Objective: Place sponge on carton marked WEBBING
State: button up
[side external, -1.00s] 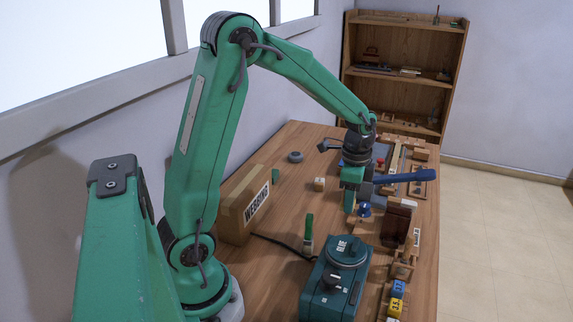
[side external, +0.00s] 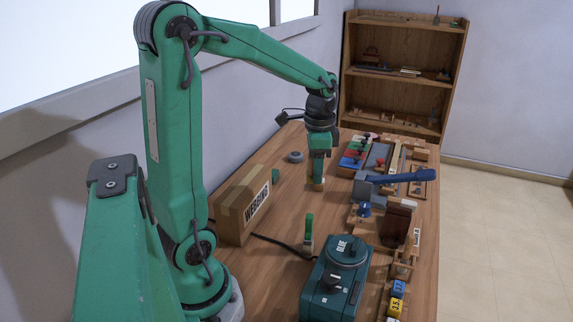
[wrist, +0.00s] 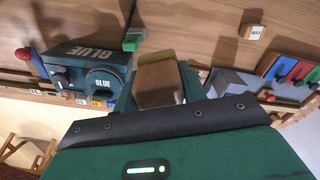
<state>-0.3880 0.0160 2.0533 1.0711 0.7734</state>
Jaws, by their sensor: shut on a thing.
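The cardboard carton marked WEBBING (side external: 229,213) stands at the left of the bench, near the wall, its label facing right. Its top looks closed and bare. My gripper (side external: 318,173) points down over the middle of the bench, behind and to the right of the carton. It is shut on a tan-brown block with an olive edge, which I take for the sponge (wrist: 160,84). In the wrist view it sits between my fingers (wrist: 165,75). In the side view the fingers mostly hide the sponge. The carton is not seen in the wrist view.
A blue-handled grey device (side external: 370,188) is to the right. A small WAX block (wrist: 252,31) and a grey roll (side external: 295,157) are near my gripper.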

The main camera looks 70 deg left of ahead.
jog(key=s+a+r+n, duration=0.2)
jog(key=s+r+n, duration=0.2)
jog(key=s, duration=0.5)
notch_tip(320, 180, up, 2)
jog(key=shift+s, duration=0.2)
jog(key=shift+a, duration=0.15)
send_over(246, 183)
notch_tip(246, 183, down, 7)
jog(key=shift+f, duration=0.1)
jog(key=shift+f, duration=1.9)
jog(key=shift+f, duration=0.15)
